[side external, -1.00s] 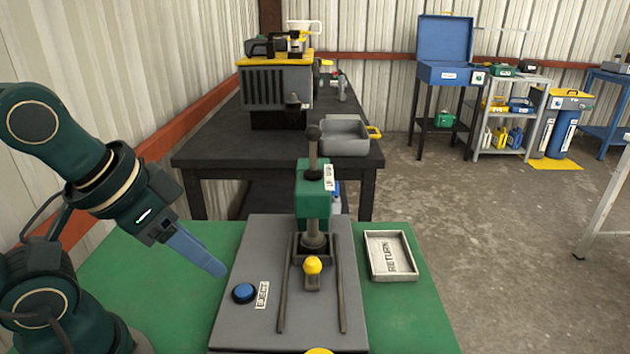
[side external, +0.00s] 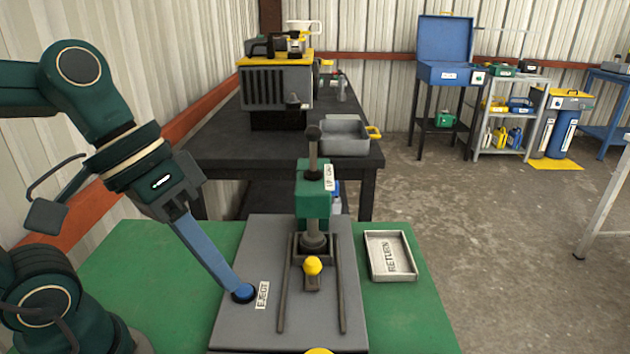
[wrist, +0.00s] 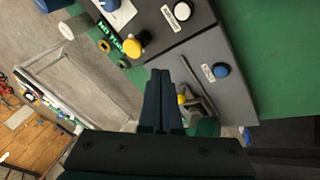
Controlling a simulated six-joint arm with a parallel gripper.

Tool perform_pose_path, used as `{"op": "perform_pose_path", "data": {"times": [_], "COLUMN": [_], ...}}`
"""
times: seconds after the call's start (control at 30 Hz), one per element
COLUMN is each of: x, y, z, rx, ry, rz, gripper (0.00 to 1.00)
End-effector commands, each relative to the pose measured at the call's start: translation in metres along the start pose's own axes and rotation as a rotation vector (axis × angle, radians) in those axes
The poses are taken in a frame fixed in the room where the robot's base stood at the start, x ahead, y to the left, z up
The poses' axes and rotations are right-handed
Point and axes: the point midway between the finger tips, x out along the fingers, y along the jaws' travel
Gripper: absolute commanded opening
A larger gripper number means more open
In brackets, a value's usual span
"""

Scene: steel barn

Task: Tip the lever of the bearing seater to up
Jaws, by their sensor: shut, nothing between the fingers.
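The bearing seater appears to be the green press (side external: 313,203) on a grey base plate (side external: 250,265). A black-knobbed rod (side external: 313,148) rises upright from its top. A yellow ball knob (side external: 313,265) sits low at its front. Another yellow knob (side external: 319,351) is cut off at the bottom edge; I cannot tell which part is the lever. My gripper (side external: 238,286) is shut and empty, pointing down at the blue button (side external: 245,294) beside the EJECT label (side external: 262,295). In the wrist view the blue button (wrist: 221,70) shows right of my fingertips (wrist: 160,72); contact is unclear.
An empty-looking tray marked RETURN (side external: 391,256) lies right of the base plate on the green bench (side external: 150,275). Two dark rails (side external: 283,285) flank the yellow ball knob. A dark table (side external: 250,150) with a grey bin (side external: 343,135) stands behind.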

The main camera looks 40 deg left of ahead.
Motion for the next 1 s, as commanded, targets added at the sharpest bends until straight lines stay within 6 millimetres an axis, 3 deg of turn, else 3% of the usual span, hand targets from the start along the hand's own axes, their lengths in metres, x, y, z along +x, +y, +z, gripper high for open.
{"op": "perform_pose_path", "data": {"times": [0.13, 0.27, 0.37, 0.53, 0.63, 0.73, 0.83, 1.0], "x": [-0.006, -0.019, -0.033, -0.057, -0.067, -0.069, -0.067, -0.066], "y": [0.019, 0.014, -0.011, -0.090, -0.145, -0.189, -0.212, -0.217], "z": [-0.038, -0.089, -0.132, -0.188, -0.201, -0.199, -0.192, -0.192], "rx": [-0.243, -0.462, -0.632, -0.915, -1.063, -1.183, -1.251, -1.270], "ry": [-0.076, -0.057, 0.008, 0.189, 0.299, 0.370, 0.396, 0.412], "rz": [0.239, 0.460, 0.624, 0.857, 0.944, 0.982, 0.991, 0.989], "gripper": [0.00, 0.00, 0.00, 0.00, 0.00, 0.00, 0.00, 0.00]}}
